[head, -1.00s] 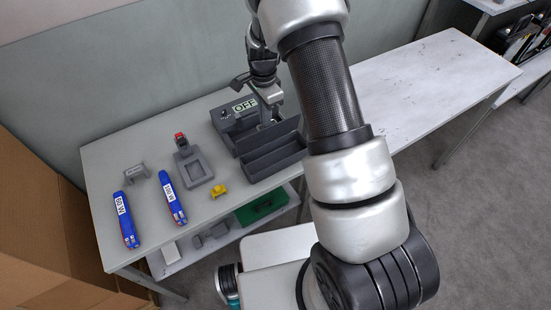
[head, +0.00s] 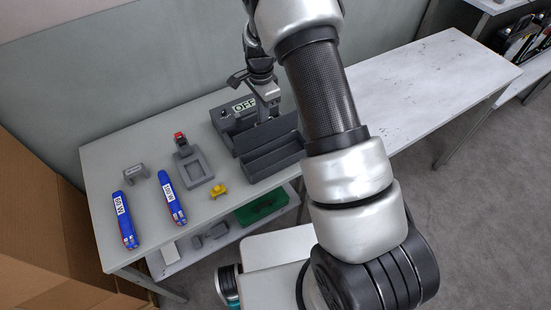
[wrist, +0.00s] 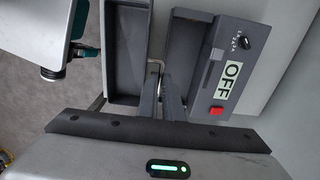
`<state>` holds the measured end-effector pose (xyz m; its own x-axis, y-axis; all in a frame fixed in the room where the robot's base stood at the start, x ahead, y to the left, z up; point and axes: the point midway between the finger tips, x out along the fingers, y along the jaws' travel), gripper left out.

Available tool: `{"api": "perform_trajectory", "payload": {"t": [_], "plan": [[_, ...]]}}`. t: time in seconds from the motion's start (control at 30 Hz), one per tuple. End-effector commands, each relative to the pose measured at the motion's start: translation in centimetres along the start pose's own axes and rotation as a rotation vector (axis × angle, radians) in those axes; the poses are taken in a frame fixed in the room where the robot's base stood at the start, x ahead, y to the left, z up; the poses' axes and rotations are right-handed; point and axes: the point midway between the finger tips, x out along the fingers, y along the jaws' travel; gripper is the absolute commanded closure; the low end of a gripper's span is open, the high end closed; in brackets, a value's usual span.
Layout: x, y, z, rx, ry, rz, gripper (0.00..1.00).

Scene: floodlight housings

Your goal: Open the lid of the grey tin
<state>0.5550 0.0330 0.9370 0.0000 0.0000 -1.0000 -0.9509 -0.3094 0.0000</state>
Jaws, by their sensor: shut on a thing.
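The grey tin (head: 278,166) stands on the bench in the head view, its trough open towards me. Its lid (head: 268,134) is raised, standing steeply along the tin's back side. In the wrist view the tin (wrist: 112,45) is at the left, and the raised lid (wrist: 185,50) is beside it. My gripper (wrist: 163,96) reaches in at the lid and is shut on it, near a small metal loop. Its fingertips are partly hidden, and in the head view the lid and my arm cover them.
A switch box marked OFF (head: 243,106) stands close behind the lid. A grey fixture with a red part (head: 193,168), a yellow piece (head: 218,191), two blue packs (head: 124,220) (head: 172,198) and a grey bracket (head: 135,173) lie left. The bench's right side (head: 430,85) is clear.

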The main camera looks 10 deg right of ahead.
Motion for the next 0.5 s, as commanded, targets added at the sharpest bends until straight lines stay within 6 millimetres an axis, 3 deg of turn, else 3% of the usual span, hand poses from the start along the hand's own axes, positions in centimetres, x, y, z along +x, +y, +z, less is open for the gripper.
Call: {"api": "perform_trajectory", "payload": {"t": [0.5], "plan": [[0.30,-0.44,-0.02,-0.001,0.001,-0.001,1.00]]}}
